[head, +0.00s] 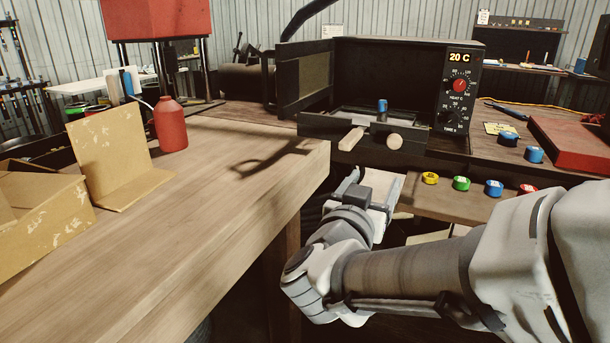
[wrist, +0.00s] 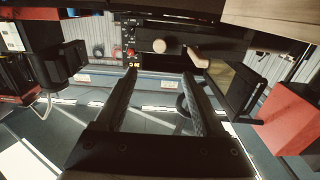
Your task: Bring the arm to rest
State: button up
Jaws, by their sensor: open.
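My arm reaches in from the lower right in the head view. My gripper (head: 374,183) hangs in front of the bench, just below the drawer front of the black oven (head: 462,115). In the wrist view, my gripper (wrist: 160,78) has its two dark fingers wide apart with nothing between them. The fingers appear clear of the oven and of the table edge. The oven's front is open and its display reads 20 C. A small blue-topped piece (head: 382,106) stands at the tray inside the open front.
A wooden table (head: 230,190) with a red bottle (head: 171,125) and cardboard box (head: 40,220) lies left. The drawer's handle (head: 352,138) and round knob (head: 394,141) project near my gripper. Coloured caps (head: 461,183) line a low shelf. A red case (head: 572,145) sits right.

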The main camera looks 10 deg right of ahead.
jog(key=a+f+n+y, duration=0.1)
jog(key=a+n+y, duration=0.5)
jog(key=a+y, duration=0.5)
jog(key=s+d+f+g, duration=0.3)
jog(key=s+f+g, duration=0.15)
jog(key=s, duration=0.35)
jog(key=s+d+f+g, duration=0.3)
jog(key=s+f+g, duration=0.15)
jog(key=s, duration=0.35)
notch_tip(320, 180, up, 27)
jog(key=h+p, duration=0.1)
jog(key=p, duration=2.5)
jog(key=shift+s+f+n, duration=0.2)
jog(key=shift+n, duration=0.2)
